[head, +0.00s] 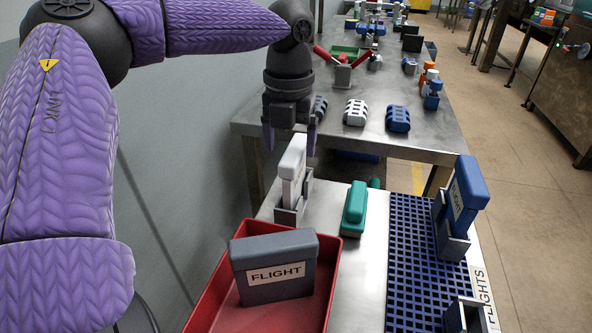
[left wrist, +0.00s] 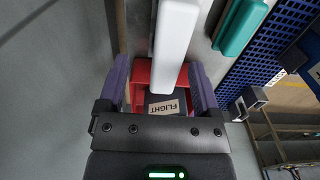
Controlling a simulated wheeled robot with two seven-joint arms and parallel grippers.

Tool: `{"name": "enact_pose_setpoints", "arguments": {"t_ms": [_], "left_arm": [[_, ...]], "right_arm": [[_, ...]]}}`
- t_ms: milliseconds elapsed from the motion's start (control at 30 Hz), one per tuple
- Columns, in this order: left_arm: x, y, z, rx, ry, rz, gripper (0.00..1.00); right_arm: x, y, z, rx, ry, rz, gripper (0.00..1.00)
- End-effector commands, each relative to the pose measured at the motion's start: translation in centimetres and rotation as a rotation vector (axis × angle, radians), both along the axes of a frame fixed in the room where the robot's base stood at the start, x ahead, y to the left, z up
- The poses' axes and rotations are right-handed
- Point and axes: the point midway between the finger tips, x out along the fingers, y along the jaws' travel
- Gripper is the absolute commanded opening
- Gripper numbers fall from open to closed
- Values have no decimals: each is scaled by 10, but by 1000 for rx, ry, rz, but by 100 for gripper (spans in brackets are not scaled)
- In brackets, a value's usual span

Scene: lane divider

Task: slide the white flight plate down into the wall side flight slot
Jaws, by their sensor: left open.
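The white flight plate (head: 293,158) stands nearly upright in a grey slot holder (head: 290,214) on the wall side of the bench, with its upper part above the holder. I cannot tell whether it reaches the bottom. My left gripper (head: 290,143) is open and points down just above the plate's top, with nothing held. In the left wrist view the white plate (left wrist: 174,32) shows ahead of the spread fingers (left wrist: 160,66). My right gripper is not in view.
A red tray (head: 211,299) holds a grey FLIGHT plate (head: 272,268). A teal block (head: 354,210) lies right of the white plate. An empty holder (head: 466,316) is at front right.

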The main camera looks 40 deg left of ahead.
Motion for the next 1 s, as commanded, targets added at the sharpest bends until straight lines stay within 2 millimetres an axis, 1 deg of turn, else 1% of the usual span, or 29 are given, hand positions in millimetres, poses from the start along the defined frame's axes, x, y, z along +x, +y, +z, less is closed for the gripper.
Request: {"name": "enact_pose_setpoints", "arguments": {"t_ms": [33, 67, 167, 233, 300, 467, 500, 567, 600, 667, 700, 767, 800, 833, 867, 1000], "left_arm": [[2, -1, -12, 0, 4, -1, 82], [3, -1, -16, 1, 3, -1, 82], [8, -4, -38, 0, 6, -1, 82], [8, -4, -51, -1, 5, 0, 82], [8, -4, -54, 0, 1, -1, 82], [7, -4, -50, 0, -2, 0, 82], [7, -4, -50, 0, -2, 0, 74], [7, -4, -50, 0, -2, 0, 61], [7, -4, -50, 0, -2, 0, 53], [7, -4, -50, 0, -1, 0, 40], [7, -4, -50, 0, -1, 0, 32], [7, -4, -50, 0, -1, 0, 19], [7, -4, -50, 0, -1, 0, 10], [7, -4, -50, 0, -1, 0, 4], [7, -4, -50, 0, -1, 0, 0], [7, -4, -50, 0, -1, 0, 0]], "right_arm": [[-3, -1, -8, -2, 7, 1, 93], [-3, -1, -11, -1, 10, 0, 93], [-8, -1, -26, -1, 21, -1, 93], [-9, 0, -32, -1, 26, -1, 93], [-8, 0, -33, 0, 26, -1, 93], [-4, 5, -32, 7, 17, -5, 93], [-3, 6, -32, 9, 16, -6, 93], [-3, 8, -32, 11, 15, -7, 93], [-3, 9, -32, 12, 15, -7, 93], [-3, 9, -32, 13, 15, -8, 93], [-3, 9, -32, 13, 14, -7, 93], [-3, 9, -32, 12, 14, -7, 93], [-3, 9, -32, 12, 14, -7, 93], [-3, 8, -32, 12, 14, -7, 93], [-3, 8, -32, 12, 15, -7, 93], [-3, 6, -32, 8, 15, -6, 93]]}}
